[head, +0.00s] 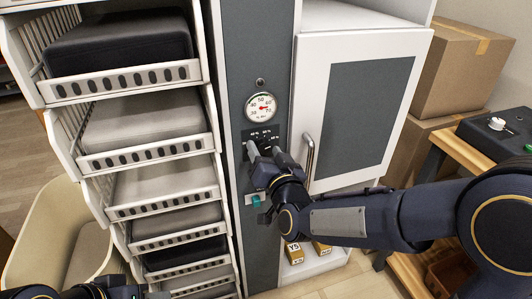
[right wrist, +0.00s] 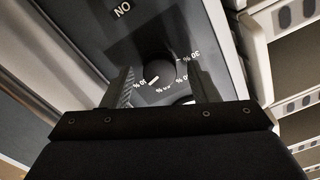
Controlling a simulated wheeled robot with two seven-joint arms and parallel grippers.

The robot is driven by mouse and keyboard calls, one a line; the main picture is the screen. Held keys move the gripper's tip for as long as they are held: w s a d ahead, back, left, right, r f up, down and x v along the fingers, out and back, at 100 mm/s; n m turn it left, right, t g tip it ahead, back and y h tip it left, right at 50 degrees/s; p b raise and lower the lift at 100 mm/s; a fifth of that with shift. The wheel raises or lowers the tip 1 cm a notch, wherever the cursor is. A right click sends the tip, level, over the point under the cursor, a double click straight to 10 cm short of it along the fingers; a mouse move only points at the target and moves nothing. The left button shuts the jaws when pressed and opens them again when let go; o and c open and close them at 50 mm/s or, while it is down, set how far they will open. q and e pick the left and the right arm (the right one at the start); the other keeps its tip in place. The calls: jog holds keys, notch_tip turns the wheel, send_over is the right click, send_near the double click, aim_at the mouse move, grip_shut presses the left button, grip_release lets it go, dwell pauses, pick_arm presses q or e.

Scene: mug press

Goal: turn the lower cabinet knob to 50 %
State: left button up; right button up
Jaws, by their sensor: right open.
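The lower cabinet knob (right wrist: 158,73) is a round black dial on the dark cabinet panel (head: 255,55). In the right wrist view it has a small white mark and printed percent labels around it. In the head view my right gripper mostly hides it. My right gripper (head: 264,152) is open in front of the panel. In the right wrist view its two fingers (right wrist: 162,87) stand on either side of the knob, with a visible gap on both sides. My left gripper (head: 130,291) is only partly in view at the bottom left edge.
A round gauge (head: 261,107) with a red needle sits above the knob. A white door (head: 365,120) with a metal handle (head: 308,155) is just right of it. A rack of drawers (head: 150,125) stands on the left. Cardboard boxes (head: 455,70) are at the right.

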jog(key=c, duration=1)
jog(key=shift+n, duration=0.3)
jog(key=n, duration=0.3)
jog(key=shift+n, duration=0.4)
jog(key=n+p, duration=0.1)
jog(key=n, duration=0.4)
jog(key=shift+n, duration=0.3)
jog(key=o, duration=1)
